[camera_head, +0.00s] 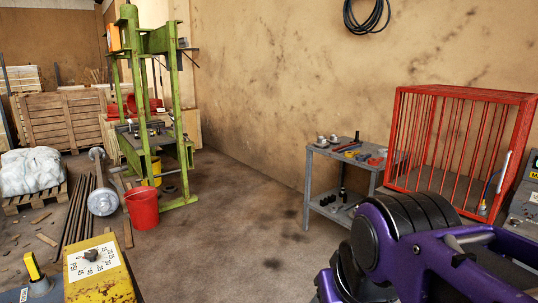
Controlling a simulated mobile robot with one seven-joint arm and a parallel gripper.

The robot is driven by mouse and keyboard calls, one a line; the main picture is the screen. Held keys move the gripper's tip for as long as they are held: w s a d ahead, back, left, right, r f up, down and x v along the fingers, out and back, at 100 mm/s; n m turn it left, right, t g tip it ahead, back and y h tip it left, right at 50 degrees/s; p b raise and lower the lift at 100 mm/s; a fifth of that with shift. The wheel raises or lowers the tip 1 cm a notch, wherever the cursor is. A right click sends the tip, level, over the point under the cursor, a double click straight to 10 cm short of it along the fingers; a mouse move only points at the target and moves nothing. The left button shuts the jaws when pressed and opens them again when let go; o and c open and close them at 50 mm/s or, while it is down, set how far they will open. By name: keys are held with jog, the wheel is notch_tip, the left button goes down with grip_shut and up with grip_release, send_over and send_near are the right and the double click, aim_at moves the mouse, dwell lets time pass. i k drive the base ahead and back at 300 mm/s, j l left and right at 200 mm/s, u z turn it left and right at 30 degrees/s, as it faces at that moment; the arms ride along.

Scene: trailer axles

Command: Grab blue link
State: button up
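A grey metal cart (318,152) stands against the wall, right of centre. Small tools and parts in red, blue and dark colours lie on its top. A small blue piece (363,156) lies among them; it may be the blue link, but it is too small to make out its shape. My purple and black arm fills the lower right of the view, in front of the cart's right side. My gripper's fingers are not in view, so I cannot see whether they hold anything.
A red barred cage (460,140) stands right of the cart. A green press (140,100), a red bucket (142,208), an axle (102,200) and long bars are on the left. A yellow gauge box (98,272) is at the lower left. The middle floor is clear.

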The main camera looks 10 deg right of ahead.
aim_at(361, 159)
jog(key=i+l+z, duration=0.1)
jog(key=i, duration=0.7)
jog(key=i+z, duration=0.1)
jog(key=i, duration=0.65)
jog(key=i+z, duration=0.1)
jog(key=i, duration=0.7)
jog(key=i+z, duration=0.1)
jog(key=i, duration=0.7)
jog(key=i+j+z, duration=0.15)
jog(key=i, duration=0.6)
jog(key=i+j+z, duration=0.15)
jog(key=i+z, duration=0.15)
jog(key=i, duration=0.15)
jog(key=i+j+z, duration=0.3)
jog(key=j+u, duration=0.2)
jog(key=i+j+z, duration=0.1)
jog(key=i, duration=0.05)
